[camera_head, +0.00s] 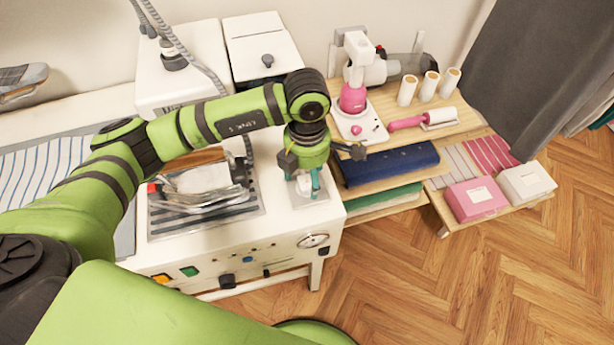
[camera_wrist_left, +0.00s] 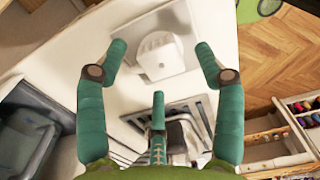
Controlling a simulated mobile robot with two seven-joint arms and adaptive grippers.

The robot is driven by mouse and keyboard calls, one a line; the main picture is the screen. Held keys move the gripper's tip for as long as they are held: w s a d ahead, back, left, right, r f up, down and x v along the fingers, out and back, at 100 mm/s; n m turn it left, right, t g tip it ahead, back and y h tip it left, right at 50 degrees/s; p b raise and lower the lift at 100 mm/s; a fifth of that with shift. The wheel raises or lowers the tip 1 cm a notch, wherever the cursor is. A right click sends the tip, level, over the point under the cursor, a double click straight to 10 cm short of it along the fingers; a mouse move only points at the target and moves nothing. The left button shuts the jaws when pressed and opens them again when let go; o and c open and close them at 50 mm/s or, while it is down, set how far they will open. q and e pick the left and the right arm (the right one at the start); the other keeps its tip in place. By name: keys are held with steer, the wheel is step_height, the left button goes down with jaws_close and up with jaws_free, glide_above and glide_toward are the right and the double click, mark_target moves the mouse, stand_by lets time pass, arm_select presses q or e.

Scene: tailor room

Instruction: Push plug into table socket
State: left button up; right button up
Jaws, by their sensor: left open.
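My left gripper (camera_head: 308,186) hangs over the right end of the white ironing table, with its teal fingers pointing down. In the left wrist view the left gripper (camera_wrist_left: 160,62) is open, its fingers spread wide. A white rounded piece that looks like the plug (camera_wrist_left: 158,54) stands between and beyond the fingertips, with no clear contact. It is on a pale square socket plate (camera_wrist_left: 178,76); I cannot tell how deep it sits. In the head view the socket plate (camera_head: 312,199) shows under the gripper, which largely hides the plug. My right gripper is not in view.
An iron (camera_head: 203,179) rests on a striped metal tray (camera_head: 165,223) left of the socket. White machines (camera_head: 262,45) stand behind. To the right, a wooden shelf holds a pink-and-white device (camera_head: 353,98), spools and folded cloth (camera_head: 390,163). The front right floor is clear.

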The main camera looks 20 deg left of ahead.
arm_select(q)
step_height(320, 180, up, 10)
steer(key=shift+r, duration=0.2)
steer(key=shift+f, duration=0.1)
stand_by(0.5)
